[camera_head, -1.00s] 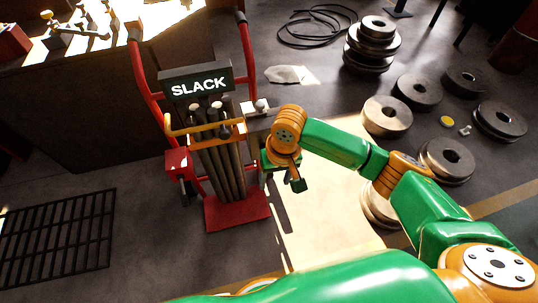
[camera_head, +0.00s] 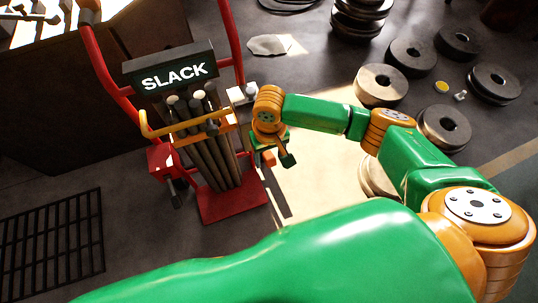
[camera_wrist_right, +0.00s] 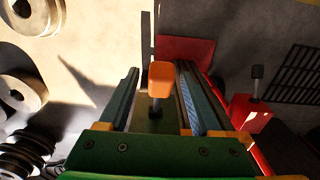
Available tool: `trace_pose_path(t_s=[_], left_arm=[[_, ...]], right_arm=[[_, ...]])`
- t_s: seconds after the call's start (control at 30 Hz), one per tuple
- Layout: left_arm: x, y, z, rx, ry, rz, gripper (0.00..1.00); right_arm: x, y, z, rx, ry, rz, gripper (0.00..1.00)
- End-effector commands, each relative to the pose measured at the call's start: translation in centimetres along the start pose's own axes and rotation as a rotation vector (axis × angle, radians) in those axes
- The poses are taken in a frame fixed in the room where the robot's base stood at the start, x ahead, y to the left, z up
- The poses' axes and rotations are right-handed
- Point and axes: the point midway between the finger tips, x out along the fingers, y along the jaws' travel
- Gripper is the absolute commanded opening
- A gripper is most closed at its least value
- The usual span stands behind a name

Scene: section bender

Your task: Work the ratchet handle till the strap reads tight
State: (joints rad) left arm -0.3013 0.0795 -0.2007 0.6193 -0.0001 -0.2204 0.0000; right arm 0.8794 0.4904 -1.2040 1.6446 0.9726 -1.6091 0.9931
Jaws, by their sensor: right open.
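A red hand truck (camera_head: 229,201) carries an upright bundle of grey bars (camera_head: 212,168) with a yellow strap or bar (camera_head: 182,130) across them. Its dark sign (camera_head: 174,77) reads SLACK in lit letters. My right gripper (camera_head: 270,155) is beside the truck's right side, small and partly hidden by its own wrist. In the right wrist view the two dark fingers of this gripper (camera_wrist_right: 158,100) are apart. An orange block (camera_wrist_right: 160,77), apparently the ratchet handle's grip, shows between them. I cannot tell whether the fingers touch it. My left gripper is out of view.
A dark floor grate (camera_head: 52,240) lies at the left. Several round weights, such as a pale one (camera_head: 380,84), are on the floor at the right. A crumpled pale sheet (camera_head: 269,45) lies behind the truck. A dark bench (camera_head: 60,95) stands at the upper left.

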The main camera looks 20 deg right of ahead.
Motion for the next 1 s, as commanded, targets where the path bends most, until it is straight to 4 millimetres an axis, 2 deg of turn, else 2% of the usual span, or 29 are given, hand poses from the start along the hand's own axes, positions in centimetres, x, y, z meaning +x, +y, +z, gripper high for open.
trace_pose_path(t_s=[0.1,0.33,1.0], left_arm=[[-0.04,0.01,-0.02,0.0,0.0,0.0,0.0],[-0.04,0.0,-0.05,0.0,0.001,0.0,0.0],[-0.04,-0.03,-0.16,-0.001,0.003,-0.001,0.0]], right_arm=[[-0.05,-0.01,0.0,0.0,0.0,0.0,0.62],[-0.07,-0.01,0.0,0.0,0.0,0.0,0.0],[-0.09,0.02,-0.04,0.001,0.001,0.0,0.0]])
